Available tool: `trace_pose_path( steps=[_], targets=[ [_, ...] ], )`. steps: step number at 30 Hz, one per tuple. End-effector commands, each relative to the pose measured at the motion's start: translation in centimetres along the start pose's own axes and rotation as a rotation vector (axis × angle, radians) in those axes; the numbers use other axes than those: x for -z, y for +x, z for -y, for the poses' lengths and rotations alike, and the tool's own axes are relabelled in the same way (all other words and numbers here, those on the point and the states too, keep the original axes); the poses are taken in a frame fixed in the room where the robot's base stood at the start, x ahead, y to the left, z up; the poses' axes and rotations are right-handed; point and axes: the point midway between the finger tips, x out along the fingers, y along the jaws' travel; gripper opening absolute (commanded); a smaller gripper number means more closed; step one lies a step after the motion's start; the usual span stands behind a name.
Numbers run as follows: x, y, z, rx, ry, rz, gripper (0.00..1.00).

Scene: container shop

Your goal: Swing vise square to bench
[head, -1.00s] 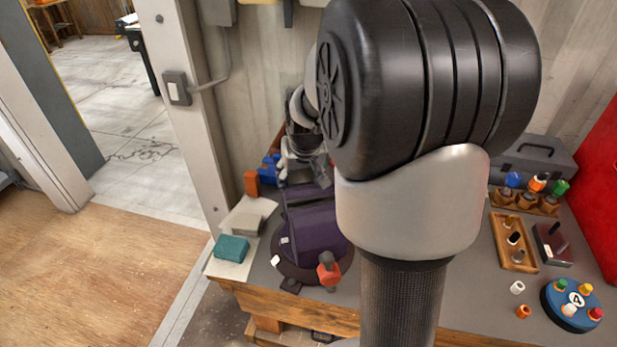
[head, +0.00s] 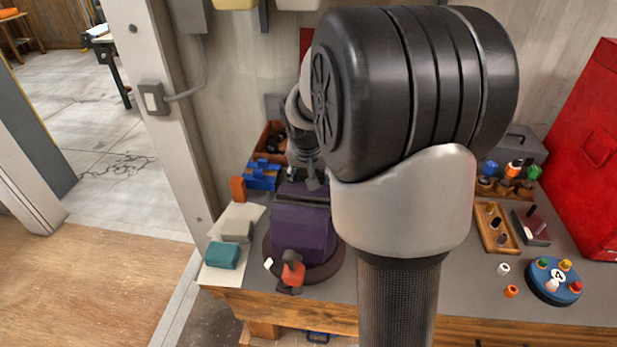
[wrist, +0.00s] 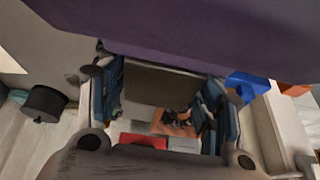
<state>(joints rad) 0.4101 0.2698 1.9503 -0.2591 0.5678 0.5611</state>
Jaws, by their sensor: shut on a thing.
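The purple vise (head: 304,222) sits on a dark round base (head: 327,268) near the left end of the bench (head: 400,283). Its red-orange knob (head: 293,270) points toward the bench's front edge. Whether the vise is exactly square to that edge I cannot tell. My gripper (head: 311,180) is at the back end of the vise, partly hidden behind my arm. In the wrist view, my gripper's blue-padded fingers (wrist: 163,100) stand apart, shut on the vise, with its purple body (wrist: 190,35) across the top. The exact contact is hard to see.
Left of the vise are a teal block (head: 222,256) and a grey block (head: 238,231) on a pale cloth. A blue item (head: 262,175) and an orange block (head: 237,189) lie behind. A wooden tray (head: 496,229) and a round blue board (head: 540,285) are right.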

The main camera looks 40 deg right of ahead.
Motion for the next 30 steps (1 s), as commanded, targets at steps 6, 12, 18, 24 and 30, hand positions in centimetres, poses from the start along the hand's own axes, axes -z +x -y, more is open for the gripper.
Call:
trace_pose_path(
  steps=[6, 12, 18, 24, 30],
  targets=[
    [-0.02, 0.00, -0.04, 0.000, 0.004, 0.001, 0.17],
    [-0.02, 0.00, -0.02, 0.000, 0.003, 0.001, 0.65],
    [-0.02, 0.00, -0.01, 0.000, 0.002, 0.001, 0.78],
    [-0.01, 0.00, 0.00, 0.000, 0.001, 0.000, 0.80],
    [0.02, -0.25, 0.01, 0.000, 0.001, -0.001, 0.80]
  ],
)
